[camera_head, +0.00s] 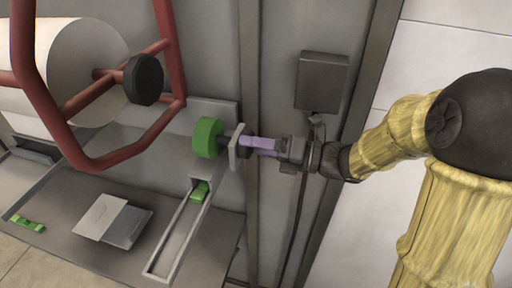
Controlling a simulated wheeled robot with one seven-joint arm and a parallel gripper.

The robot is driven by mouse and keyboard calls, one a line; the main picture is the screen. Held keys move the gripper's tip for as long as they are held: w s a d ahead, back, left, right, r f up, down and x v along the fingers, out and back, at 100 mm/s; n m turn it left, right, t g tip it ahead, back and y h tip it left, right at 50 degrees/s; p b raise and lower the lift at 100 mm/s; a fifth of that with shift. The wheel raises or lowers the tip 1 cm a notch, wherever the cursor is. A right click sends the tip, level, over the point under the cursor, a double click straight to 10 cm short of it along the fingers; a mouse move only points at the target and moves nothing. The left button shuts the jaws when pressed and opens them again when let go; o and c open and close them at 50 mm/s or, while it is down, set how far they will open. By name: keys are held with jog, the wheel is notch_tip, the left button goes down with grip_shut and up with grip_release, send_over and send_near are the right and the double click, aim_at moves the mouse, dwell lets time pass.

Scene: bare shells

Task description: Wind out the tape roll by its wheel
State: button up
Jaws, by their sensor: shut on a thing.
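A green tape roll (207,138) sits on a dark shaft left of a grey bracket plate (234,153). A short green piece (199,191) shows below it at the top of a narrow channel (172,238). Right of the plate is a dark wheel (247,149), partly hidden, with a purple handle (264,145) pointing right. My gripper (281,150) is shut on the purple handle, reaching in from the right. The fingertips are small in view, and their exact contact is hard to make out.
A large red bar frame (83,163) with a black hub (144,79) fills the upper left, before a big white roll (70,60). A grey box (322,80) with a cable is on the wall above my gripper. Grey plates (113,221) lie on the lower shelf.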

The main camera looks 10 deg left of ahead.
jog(key=n+b, duration=0.9)
jog(key=f+n+b, duration=0.1)
jog(key=n+b, duration=0.6)
jog(key=b, duration=0.1)
jog(key=n+b, duration=0.3)
jog(key=b, duration=0.1)
jog(key=n+b, duration=0.3)
jog(key=b, duration=0.1)
jog(key=shift+r, duration=0.3)
jog(key=o, duration=1)
jog(key=shift+r, duration=0.15)
